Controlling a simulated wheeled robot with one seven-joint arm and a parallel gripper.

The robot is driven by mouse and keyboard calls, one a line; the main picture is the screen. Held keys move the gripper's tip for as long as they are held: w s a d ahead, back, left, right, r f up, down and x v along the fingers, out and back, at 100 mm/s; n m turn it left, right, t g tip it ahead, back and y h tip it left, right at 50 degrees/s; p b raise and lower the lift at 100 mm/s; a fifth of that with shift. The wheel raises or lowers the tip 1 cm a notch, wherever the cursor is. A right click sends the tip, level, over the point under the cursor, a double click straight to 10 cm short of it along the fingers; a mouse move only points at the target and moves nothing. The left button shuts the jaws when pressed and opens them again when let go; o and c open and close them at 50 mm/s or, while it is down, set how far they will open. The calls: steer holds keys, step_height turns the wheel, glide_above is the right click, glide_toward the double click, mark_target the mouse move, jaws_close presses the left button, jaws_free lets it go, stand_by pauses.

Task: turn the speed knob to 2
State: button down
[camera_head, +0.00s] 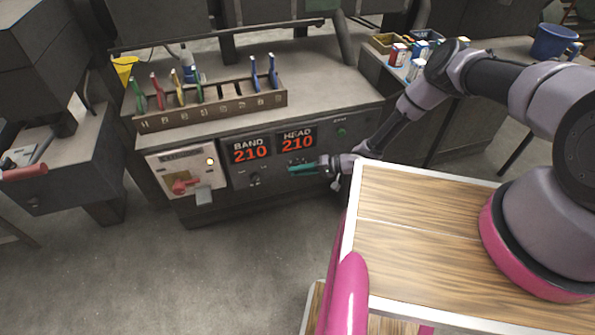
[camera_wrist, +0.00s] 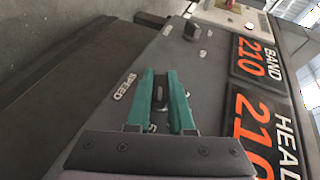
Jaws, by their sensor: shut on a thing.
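The speed knob (camera_wrist: 160,91) is a dark knob on the grey machine panel, beside the white SPEED label (camera_wrist: 125,87) in the wrist view. My gripper (camera_wrist: 161,84) has teal fingers, one on each side of the knob, and is shut on it. In the head view my gripper (camera_head: 300,169) reaches the panel from the right, below the HEAD display, and hides the knob.
A second dark knob (camera_wrist: 191,31) sits under the BAND display (camera_head: 250,150). The HEAD display (camera_head: 297,140) also reads 210. A white box with a red switch (camera_head: 183,184) is at the panel's left. A rack (camera_head: 215,108) of coloured tools stands above. The floor in front is clear.

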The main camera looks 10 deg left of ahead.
steer(key=t+h, duration=0.1)
steer(key=h, duration=0.1)
steer(key=n+t+h, duration=0.1)
steer(key=h, duration=0.1)
steer(key=shift+w+r+h, duration=0.1)
steer(key=shift+w+h, duration=0.1)
steer(key=shift+h, duration=0.2)
steer(key=t+h, duration=0.1)
steer(key=h, duration=0.1)
steer(key=n+t+h, duration=0.1)
steer(key=h, duration=0.1)
steer(key=shift+a+n, duration=0.15)
steer(key=shift+n, duration=0.15)
steer(key=n+t+h, duration=0.1)
steer(key=t+h, duration=0.2)
steer(key=h, duration=0.2)
steer(key=shift+d+n+t+h, duration=0.2)
steer(key=shift+n+t+h, duration=0.4)
steer(key=shift+t+h, duration=1.1)
steer(key=shift+w+h, duration=0.1)
steer(key=shift+h, duration=0.2)
steer(key=c, duration=0.8)
jaws_free()
